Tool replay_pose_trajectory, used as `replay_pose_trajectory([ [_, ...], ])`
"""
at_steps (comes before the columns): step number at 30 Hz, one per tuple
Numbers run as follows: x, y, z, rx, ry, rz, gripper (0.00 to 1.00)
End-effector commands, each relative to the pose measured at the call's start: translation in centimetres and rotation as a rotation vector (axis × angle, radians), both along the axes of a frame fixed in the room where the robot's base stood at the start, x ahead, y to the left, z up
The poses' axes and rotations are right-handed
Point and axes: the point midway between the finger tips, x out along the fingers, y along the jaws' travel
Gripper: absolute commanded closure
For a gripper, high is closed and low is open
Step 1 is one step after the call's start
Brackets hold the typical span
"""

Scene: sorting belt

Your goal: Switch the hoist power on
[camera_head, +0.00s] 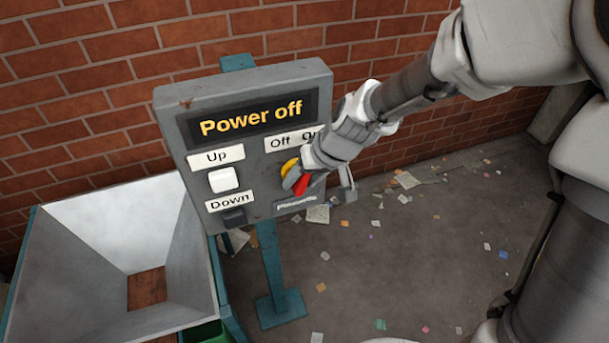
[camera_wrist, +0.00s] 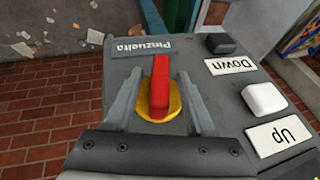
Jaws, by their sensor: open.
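The grey hoist control box (camera_head: 180,130) stands on a teal post, and its display (camera_head: 250,117) reads "Power off". A red switch handle (camera_head: 301,187) on a yellow round base (camera_head: 289,166) sits below the "Off" and "On" labels; my gripper hides part of both the switch and the "On" label. In the wrist view, the red handle (camera_wrist: 160,85) stands between the two fingers of my gripper (camera_wrist: 159,78). The fingers are open, one on each side of the handle, with visible gaps. The yellow base (camera_wrist: 174,108) shows around the handle.
A white rocker button (camera_head: 223,179) lies between the "Up" and "Down" labels, with a dark button (camera_head: 235,217) below. A metal hopper (camera_head: 90,240) stands at the left. A brick wall is behind. Paper scraps lie on the open floor at right.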

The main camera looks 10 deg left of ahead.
Motion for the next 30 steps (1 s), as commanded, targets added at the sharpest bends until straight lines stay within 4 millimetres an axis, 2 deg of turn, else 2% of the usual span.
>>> replay_pose_trajectory([
  [10, 0.12, 0.16, -0.34, 0.000, -0.001, -0.002, 0.45],
  [19, 0.11, 0.16, -0.33, 0.000, 0.000, -0.001, 0.99],
  [30, 0.14, 0.09, -0.61, 0.016, 0.011, -0.004, 1.00],
])
